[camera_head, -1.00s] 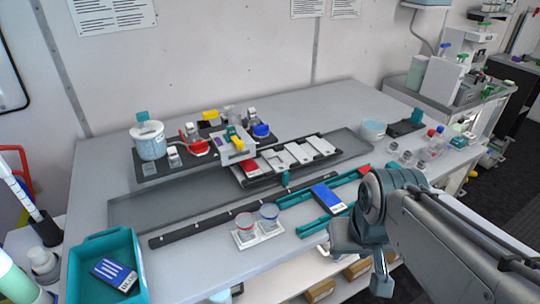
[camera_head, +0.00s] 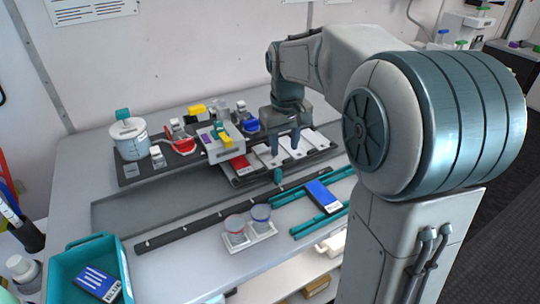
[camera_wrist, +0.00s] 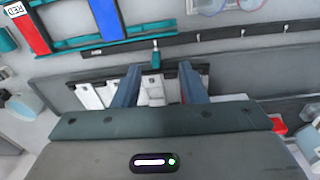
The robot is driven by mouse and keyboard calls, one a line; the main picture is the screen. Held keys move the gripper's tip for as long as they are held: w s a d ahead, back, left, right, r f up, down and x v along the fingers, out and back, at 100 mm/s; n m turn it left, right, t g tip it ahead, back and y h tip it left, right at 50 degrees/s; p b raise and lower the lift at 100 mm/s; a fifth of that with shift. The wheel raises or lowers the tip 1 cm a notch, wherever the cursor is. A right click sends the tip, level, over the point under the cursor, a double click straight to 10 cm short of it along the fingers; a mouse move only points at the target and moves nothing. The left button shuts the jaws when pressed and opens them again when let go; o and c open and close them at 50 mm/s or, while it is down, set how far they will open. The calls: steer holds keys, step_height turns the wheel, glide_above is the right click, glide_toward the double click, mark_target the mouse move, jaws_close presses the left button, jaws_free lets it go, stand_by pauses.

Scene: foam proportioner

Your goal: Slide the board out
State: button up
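The board (camera_head: 242,183) is a dark flat carrier with several white plates and a red block along it, on the dark rail area in the middle of the bench. A small teal handle (camera_head: 278,176) stands at its front edge. The handle also shows in the wrist view (camera_wrist: 156,58), beyond my fingertips and roughly centred between them. My gripper (camera_head: 284,151) points down over the white plates, behind the handle. In the wrist view its two fingers (camera_wrist: 158,72) are apart, with nothing held between them. Whether the fingertips touch the plates I cannot tell.
A grey device with coloured caps (camera_head: 223,143) stands left of my gripper. In front are a black hook rail (camera_head: 190,230), two cups on a white stand (camera_head: 248,240), and a teal frame (camera_head: 305,229) with a blue block (camera_head: 323,196). A teal bin (camera_head: 75,262) is at left.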

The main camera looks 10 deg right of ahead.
glide_above(278, 169)
steer(key=s, duration=0.1)
steer(key=f, duration=0.2)
steer(key=shift+n+g, duration=0.4)
steer(key=f, duration=0.9)
steer(key=f+p, duration=0.1)
steer(key=f, duration=0.4)
steer(key=shift+w, duration=0.4)
jaws_close()
